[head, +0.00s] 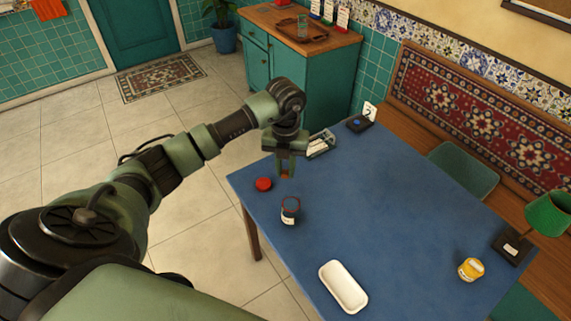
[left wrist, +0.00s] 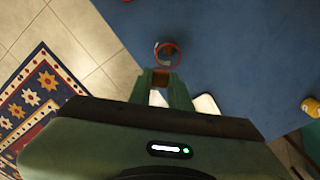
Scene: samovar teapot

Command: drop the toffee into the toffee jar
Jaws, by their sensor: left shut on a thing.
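My left gripper (head: 286,170) is shut on a small brown toffee (head: 286,177) and holds it above the blue table's left part. In the left wrist view the toffee (left wrist: 161,79) sits between the fingers of the left gripper (left wrist: 160,83). The toffee jar (head: 290,212), dark with a red rim and pale label, stands upright and open on the table. In the head view it is just below the gripper; in the left wrist view the jar (left wrist: 167,55) shows just beyond the fingertips. The toffee is apart from the jar. My right gripper is not in view.
A red lid (head: 263,184) lies by the table's left edge. A white tray (head: 343,287) lies at the front, a yellow jar (head: 470,269) at the right. A holder (head: 321,144) and a black box (head: 359,124) are at the back. The table's middle is clear.

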